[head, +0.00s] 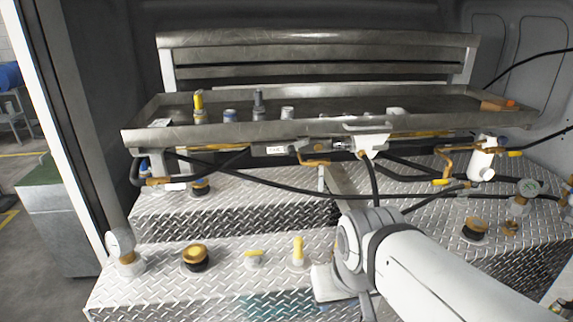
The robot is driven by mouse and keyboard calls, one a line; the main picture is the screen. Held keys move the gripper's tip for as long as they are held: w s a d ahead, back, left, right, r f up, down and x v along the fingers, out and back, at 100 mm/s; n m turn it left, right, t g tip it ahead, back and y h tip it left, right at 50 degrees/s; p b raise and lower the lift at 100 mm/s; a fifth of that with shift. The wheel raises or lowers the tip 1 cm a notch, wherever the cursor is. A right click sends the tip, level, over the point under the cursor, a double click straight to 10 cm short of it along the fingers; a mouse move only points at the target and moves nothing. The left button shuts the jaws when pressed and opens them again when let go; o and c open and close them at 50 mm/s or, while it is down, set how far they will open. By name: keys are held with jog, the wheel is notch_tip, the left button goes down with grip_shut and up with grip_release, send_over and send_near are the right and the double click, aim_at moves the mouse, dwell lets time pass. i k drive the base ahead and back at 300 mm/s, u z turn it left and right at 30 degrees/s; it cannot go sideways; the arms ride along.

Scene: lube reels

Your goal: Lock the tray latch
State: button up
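The long metal tray (310,129) sits across the back above the diamond-plate steps. My white arm (435,270) comes in from the lower right and bends at a joint below the tray's middle. I cannot make out my gripper's fingers, or whether the white part at the tray edge belongs to it.
A door frame and a grey-green cabinet (60,220) are at left.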

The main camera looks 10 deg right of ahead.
aim_at(291, 149)
jog(key=z, duration=0.05)
jog(key=k, duration=0.6)
jog(key=u, duration=0.55)
jog(key=i, duration=1.45)
jog(key=z, duration=0.5)
